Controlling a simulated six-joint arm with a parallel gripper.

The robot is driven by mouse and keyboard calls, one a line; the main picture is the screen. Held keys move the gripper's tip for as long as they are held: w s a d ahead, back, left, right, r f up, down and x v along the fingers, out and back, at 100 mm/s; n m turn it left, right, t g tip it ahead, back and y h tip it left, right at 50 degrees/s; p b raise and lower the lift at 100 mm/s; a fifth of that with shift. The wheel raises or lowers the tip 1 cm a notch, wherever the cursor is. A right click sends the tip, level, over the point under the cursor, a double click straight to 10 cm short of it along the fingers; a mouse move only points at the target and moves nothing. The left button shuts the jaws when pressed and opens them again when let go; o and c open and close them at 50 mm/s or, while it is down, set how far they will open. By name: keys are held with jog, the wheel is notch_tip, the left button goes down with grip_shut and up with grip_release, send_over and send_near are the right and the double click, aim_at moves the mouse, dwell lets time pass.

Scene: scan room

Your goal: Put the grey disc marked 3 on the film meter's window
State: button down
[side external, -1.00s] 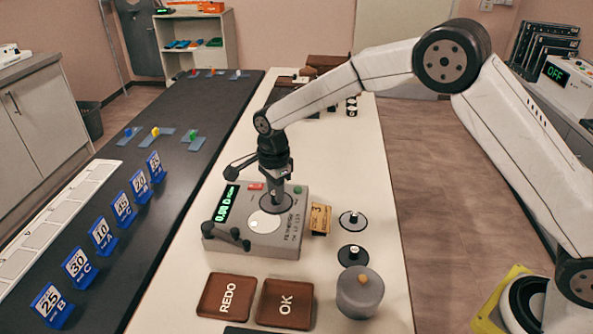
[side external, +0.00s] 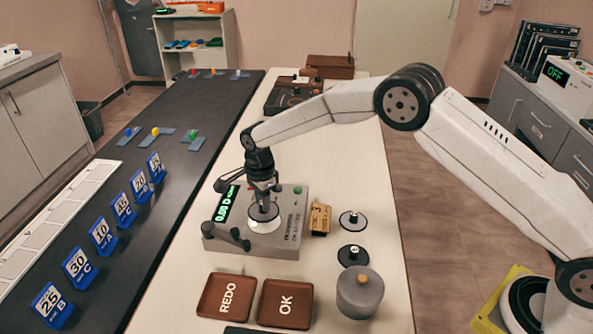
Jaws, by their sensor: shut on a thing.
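The film meter (side external: 285,243) is a grey box on the white bench, with a lit green display at its left. Its round white window (side external: 264,226) shows around and in front of a dark grey disc (side external: 262,214). My gripper (side external: 264,204) points down over the window and is shut on this disc by its upper part. The disc is at or just above the window; I cannot tell if it touches. Its number is hidden. A tan block marked 3 (side external: 320,219) stands to the meter's right.
Two dark discs with knobs, one farther back (side external: 353,221) and one nearer (side external: 352,256), lie right of the meter. A grey lidded pot (side external: 360,293) is in front of them. Brown trays marked REDO (side external: 227,297) and OK (side external: 286,304) lie at the front.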

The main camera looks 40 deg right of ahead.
jog(key=shift+f, duration=1.55)
jog(key=shift+f, duration=0.15)
jog(key=shift+c, duration=2.4)
grip_release()
notch_tip(320, 180, up, 12)
jog(key=shift+r, duration=0.2)
